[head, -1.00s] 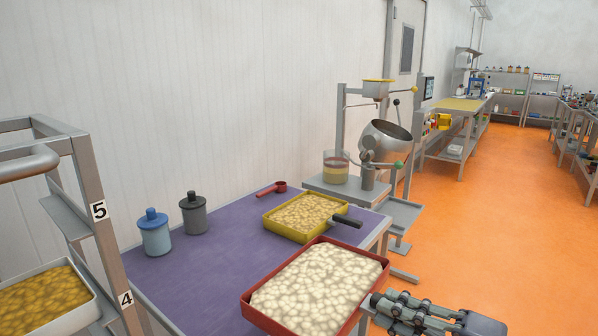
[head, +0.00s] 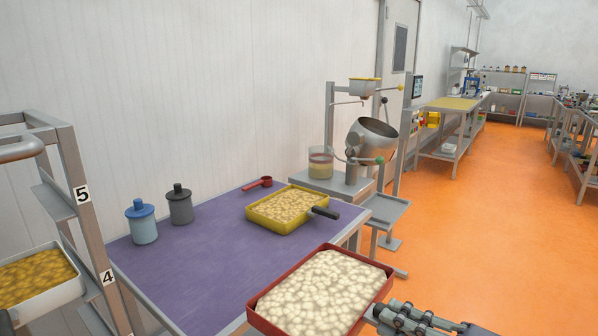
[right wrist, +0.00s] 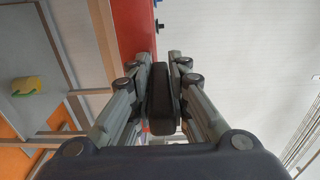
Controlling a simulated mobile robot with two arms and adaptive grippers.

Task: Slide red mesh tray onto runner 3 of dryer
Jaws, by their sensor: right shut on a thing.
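The red mesh tray (head: 378,293), filled with pale lumpy pieces, is at the bottom centre of the head view, over the table's front right corner. My right gripper (head: 384,312) is at its right side. In the right wrist view, my right gripper's fingers are shut on a dark handle (right wrist: 160,98), with the red tray wall (right wrist: 132,30) beyond. The dryer frame (head: 78,215) stands at the left, with labels 5 (head: 82,194) and 4 (head: 107,277) on its post. Runner 3 is out of view. My left gripper does not show.
A white tray (head: 68,292) with golden pieces sits in the dryer. The purple table (head: 190,268) holds a yellow tray (head: 262,222) with a dark handle, a red scoop (head: 258,183), a blue jar (head: 142,226) and a grey jar (head: 180,207). Orange floor on the right is clear.

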